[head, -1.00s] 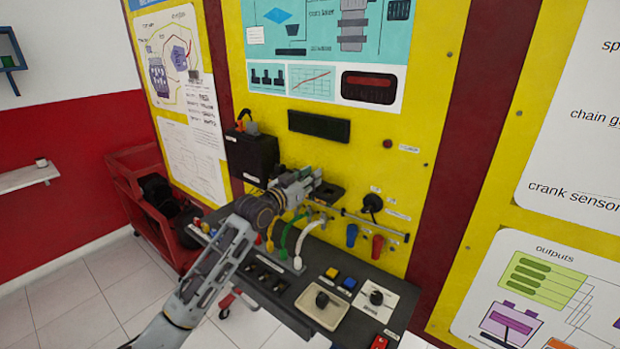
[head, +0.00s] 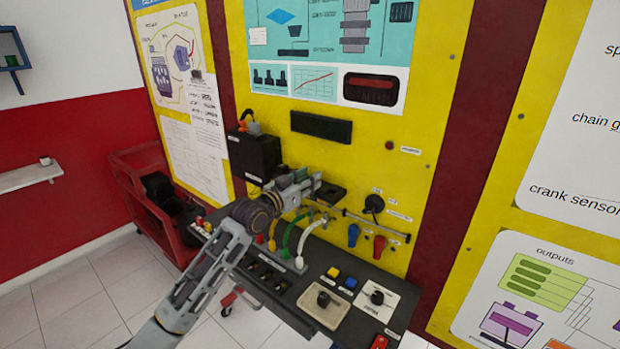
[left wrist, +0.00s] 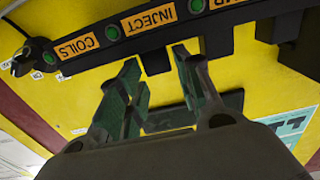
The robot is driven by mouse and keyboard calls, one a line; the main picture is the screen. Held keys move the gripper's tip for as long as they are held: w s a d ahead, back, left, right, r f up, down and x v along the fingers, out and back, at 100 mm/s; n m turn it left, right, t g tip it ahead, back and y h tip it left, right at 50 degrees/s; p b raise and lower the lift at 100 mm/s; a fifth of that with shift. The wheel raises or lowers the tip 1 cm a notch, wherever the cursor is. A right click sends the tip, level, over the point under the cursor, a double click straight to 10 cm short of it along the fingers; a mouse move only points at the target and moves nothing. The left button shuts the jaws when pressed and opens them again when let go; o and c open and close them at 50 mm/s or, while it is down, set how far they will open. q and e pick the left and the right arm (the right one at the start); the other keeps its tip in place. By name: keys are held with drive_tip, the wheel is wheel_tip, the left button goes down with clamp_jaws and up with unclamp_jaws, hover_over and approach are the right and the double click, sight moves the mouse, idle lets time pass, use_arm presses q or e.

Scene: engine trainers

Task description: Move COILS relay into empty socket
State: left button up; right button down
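In the left wrist view a dark rail carries the orange labels COILS (left wrist: 75,46) and INJECT (left wrist: 150,19), with green round lights beside them. Dark blocks stick out along the rail's lower edge. One dark block (left wrist: 155,61) near INJECT shows between my left gripper's green-padded fingers. The fingers (left wrist: 158,62) are apart, and I cannot tell whether they touch it. I cannot tell which block is the COILS relay or where the empty socket is. In the head view my left gripper (head: 314,184) is at the yellow panel, hiding part of the rail. My right gripper is not in view.
A black box (head: 254,157) is on the panel left of the gripper. Coloured cables (head: 287,232) hang below it over a dark shelf (head: 262,290) with switches and a tray (head: 324,302). Blue (head: 353,235) and red (head: 379,246) handles hang to the right.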

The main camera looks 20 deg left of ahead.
use_arm(q)
drive_tip(key=shift+s+a+r+p, duration=0.15)
drive_tip(key=shift+s+a+p, duration=0.1)
drive_tip(key=shift+s, duration=0.3)
drive_tip(key=shift+s+a+r+p, duration=0.1)
drive_tip(key=shift+s+a+r, duration=0.1)
drive_tip(key=shift+s, duration=0.3)
wheel_tip(320, 180, up, 7)
drive_tip(key=p, duration=0.6)
drive_tip(key=shift+f, duration=0.2)
drive_tip(key=shift+o, duration=0.2)
drive_tip(key=o, duration=0.5)
drive_tip(key=shift+s, duration=0.1)
